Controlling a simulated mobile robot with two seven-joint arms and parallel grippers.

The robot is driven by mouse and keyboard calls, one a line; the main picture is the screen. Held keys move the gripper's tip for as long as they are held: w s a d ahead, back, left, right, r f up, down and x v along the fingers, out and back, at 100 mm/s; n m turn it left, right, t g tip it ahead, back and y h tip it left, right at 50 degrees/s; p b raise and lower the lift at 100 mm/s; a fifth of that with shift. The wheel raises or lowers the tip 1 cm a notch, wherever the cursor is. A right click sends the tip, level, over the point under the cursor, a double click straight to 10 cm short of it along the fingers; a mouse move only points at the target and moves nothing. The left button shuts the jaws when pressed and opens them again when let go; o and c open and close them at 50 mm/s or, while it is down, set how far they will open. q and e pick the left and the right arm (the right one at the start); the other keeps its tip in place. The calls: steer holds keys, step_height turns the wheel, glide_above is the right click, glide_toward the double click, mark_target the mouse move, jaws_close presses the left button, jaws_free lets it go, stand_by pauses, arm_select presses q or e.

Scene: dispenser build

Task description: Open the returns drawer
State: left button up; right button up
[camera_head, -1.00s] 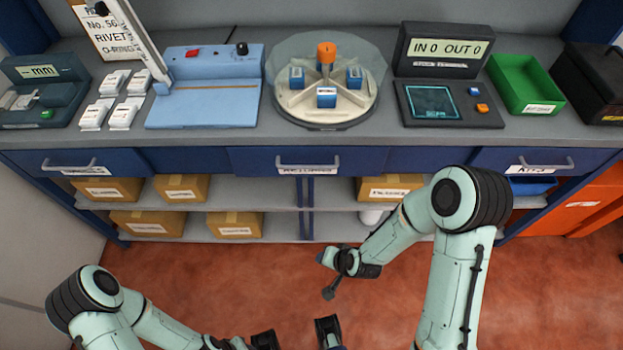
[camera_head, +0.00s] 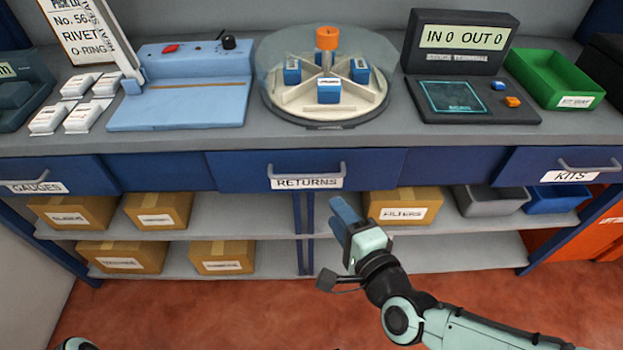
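The returns drawer (camera_head: 235,172) is the blue front in the middle under the counter, with a "RETURNS" label and a grey bar handle (camera_head: 305,170). It looks shut, its front in line with the other drawer fronts. My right gripper (camera_head: 345,212) is below and a little right of the handle, in front of the shelves, pointing up toward the drawer. It is apart from the handle and I see nothing held in it. Its fingers overlap from this angle, so their gap is unclear. My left gripper is out of view; only a bit of the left arm shows at bottom left.
The gauges drawer (camera_head: 60,175) is at left and the kits drawer (camera_head: 530,165) at right, both shut. The counter (camera_head: 250,140) above holds a round tray (camera_head: 345,112), a terminal (camera_head: 455,70) and a green bin (camera_head: 555,80). Cardboard boxes (camera_head: 405,205) stand on the shelves below.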

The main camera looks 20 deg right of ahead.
mark_target(310, 178)
steer(key=p+x, duration=0.2)
steer(key=x, duration=0.9)
steer(key=shift+w+r, duration=0.1)
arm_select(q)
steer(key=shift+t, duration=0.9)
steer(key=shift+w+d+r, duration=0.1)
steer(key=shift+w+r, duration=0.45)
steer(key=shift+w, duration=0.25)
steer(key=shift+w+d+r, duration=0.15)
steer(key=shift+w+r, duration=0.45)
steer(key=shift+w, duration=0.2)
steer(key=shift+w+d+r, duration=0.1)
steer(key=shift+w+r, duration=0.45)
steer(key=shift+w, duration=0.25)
arm_select(e)
steer(key=shift+w+a, duration=0.1)
steer(key=shift+w, duration=0.55)
jaws_close()
